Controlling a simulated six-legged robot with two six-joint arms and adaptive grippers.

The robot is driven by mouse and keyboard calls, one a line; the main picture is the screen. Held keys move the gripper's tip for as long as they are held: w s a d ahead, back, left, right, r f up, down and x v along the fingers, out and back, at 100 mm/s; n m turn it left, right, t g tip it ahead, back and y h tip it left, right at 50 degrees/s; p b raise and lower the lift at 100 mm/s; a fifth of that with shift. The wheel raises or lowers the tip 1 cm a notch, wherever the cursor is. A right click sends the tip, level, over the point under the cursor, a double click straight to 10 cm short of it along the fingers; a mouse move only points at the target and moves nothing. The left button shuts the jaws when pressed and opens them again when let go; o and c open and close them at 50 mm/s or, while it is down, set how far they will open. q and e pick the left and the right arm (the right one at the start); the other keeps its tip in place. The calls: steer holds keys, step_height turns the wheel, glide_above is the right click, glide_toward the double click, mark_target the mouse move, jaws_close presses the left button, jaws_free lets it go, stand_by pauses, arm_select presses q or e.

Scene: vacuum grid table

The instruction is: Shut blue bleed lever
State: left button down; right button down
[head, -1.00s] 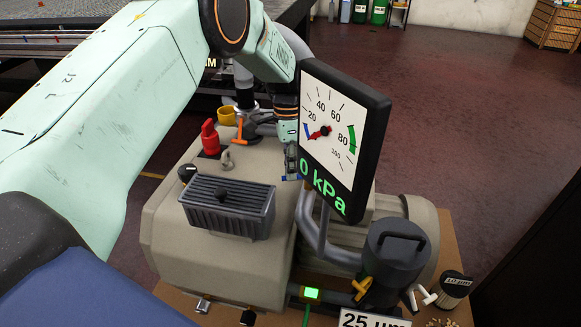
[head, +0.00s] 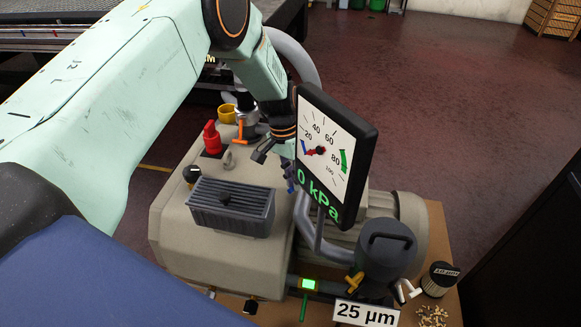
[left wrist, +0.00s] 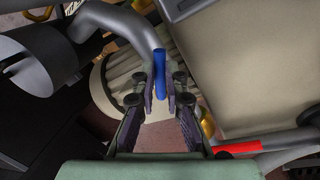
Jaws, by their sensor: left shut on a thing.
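The blue bleed lever (left wrist: 160,68) stands between the two fingers of my left gripper (left wrist: 160,97) in the left wrist view. The fingers are closed on it, beside a grey curved pipe (left wrist: 118,18). In the head view my left gripper (head: 279,160) is tilted over the pump's top, just left of the gauge. Only a small blue part (head: 290,180) shows beneath it there; the gauge and gripper hide the rest. My right gripper is in neither view.
The black-framed gauge (head: 330,177) stands close right of the gripper and reads 0 kPa. A dark canister (head: 386,250) stands at the right.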

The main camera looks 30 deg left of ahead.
arm_select(q)
steer(key=shift+s+d+f+n+t+p, duration=0.15)
steer(key=shift+d+n+p, duration=0.2)
steer(key=shift+n, duration=0.4)
steer(key=shift+s+d+r+n+t+p, duration=0.1)
steer(key=shift+d+n+p, duration=0.25)
steer(key=shift+n, duration=0.35)
steer(key=shift+s+d+f+n+t+p, duration=0.15)
steer(key=shift+d+n+p, duration=0.2)
steer(key=shift+n, duration=0.4)
steer(key=c, duration=1.8)
jaws_free()
steer(key=shift+c, duration=0.2)
steer(key=o, duration=0.5)
steer(key=shift+w, duration=0.3)
steer(key=shift+c, duration=0.2)
steer(key=shift+s+a+r, duration=0.1)
steer(key=shift+r, duration=0.05)
steer(key=shift+r, duration=0.1)
